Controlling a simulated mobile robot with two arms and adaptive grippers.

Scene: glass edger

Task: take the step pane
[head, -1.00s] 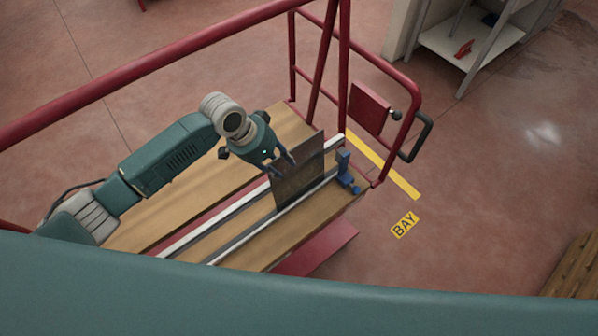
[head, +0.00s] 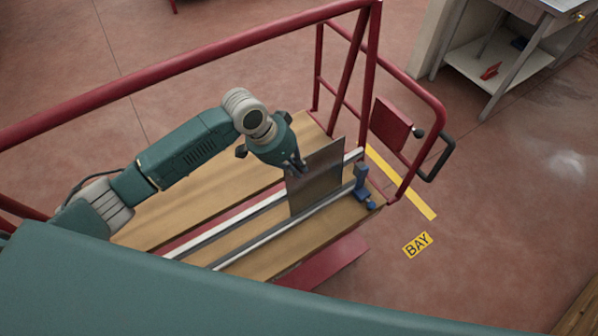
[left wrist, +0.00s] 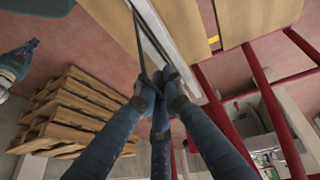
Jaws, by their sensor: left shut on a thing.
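The step pane (head: 320,180) is a dark, flat, upright sheet. It stands across the rails of the wooden platform, near its right end, beside a blue clamp-like stop (head: 361,183). My left gripper (head: 298,169) is shut on the pane's upper left edge. In the left wrist view, the fingers (left wrist: 158,84) meet at the pane (left wrist: 139,38), seen nearly edge-on as a thin dark strip. What seems to be my right gripper (left wrist: 27,48) shows small at the left of that view; its fingers are unclear.
Pale rails (head: 228,225) run along the wooden platform (head: 190,204). A red railing (head: 190,67) surrounds it, with a red box (head: 391,125) near the pane. Wooden pallets (left wrist: 75,110) lie on the floor. Floor right of the yellow line is open.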

